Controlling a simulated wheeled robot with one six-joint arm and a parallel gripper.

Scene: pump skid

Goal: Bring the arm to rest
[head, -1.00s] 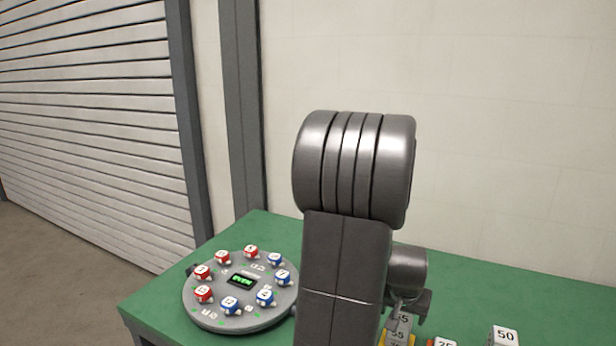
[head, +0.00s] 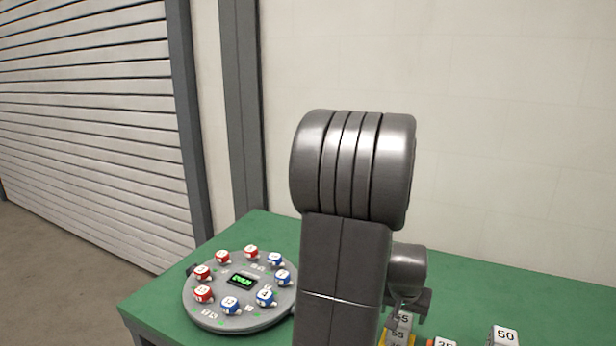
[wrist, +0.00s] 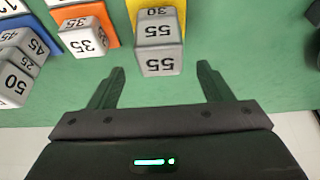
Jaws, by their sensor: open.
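My gripper (wrist: 160,80) is open in the wrist view, with nothing between its two dark fingers. A grey block marked 55 (wrist: 160,60) lies just beyond the fingertips, between their lines and apart from them. In the head view my arm stands upright in the middle and hides part of the table. The gripper (head: 408,308) shows only partly there, low beside the arm, close to the numbered blocks.
A round grey dial (head: 215,318) with red and blue numbered pieces sits on the green table (head: 520,283) at left. A block marked 50 (head: 504,336) stands at right. Blocks marked 35 (wrist: 84,38) and 45 (wrist: 28,42) are left in the wrist view.

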